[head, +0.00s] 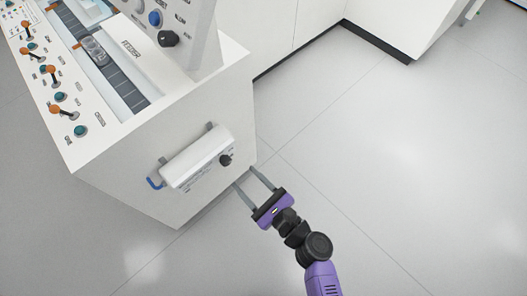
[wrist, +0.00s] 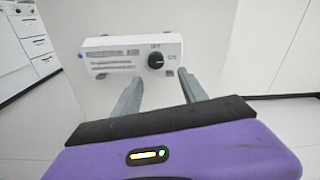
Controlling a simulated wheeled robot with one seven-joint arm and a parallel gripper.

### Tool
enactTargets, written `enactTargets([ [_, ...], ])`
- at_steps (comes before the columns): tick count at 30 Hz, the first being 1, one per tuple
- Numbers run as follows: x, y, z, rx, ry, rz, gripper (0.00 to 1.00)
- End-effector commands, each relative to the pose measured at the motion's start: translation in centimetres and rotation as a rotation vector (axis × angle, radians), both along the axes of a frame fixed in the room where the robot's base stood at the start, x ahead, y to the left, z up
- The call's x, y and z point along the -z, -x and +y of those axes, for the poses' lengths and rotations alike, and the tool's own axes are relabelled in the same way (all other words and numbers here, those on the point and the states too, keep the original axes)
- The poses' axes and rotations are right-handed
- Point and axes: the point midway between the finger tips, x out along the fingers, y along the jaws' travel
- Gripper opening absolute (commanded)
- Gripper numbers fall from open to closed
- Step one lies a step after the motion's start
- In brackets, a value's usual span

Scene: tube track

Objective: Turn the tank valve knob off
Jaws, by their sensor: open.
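A white tank unit (head: 195,158) is mounted on the side face of the white machine, with a small black valve knob (head: 225,160) near its right end. In the wrist view the knob (wrist: 156,61) sits between an "OFF" mark above it and an "ON" mark to its right.
The machine's top panel carries orange-tipped levers (head: 48,70), teal buttons and a tube on a dark track (head: 97,50). An upright panel has a black knob (head: 168,39) and a blue button (head: 155,18). A blue handle (head: 155,184) is at the unit's left. The floor at right is clear.

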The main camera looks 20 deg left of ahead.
Motion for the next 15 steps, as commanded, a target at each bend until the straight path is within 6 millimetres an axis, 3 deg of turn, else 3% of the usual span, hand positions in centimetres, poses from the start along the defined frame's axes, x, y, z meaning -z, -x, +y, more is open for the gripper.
enactTargets([
  [3,-0.9,0.9,0.1,-0.024,-0.119,0.133,0.5],
  [8,-1.0,0.8,0.8,-0.032,-0.137,0.167,0.5],
  [15,-0.9,-0.5,4.1,-0.032,-0.136,0.165,0.5],
])
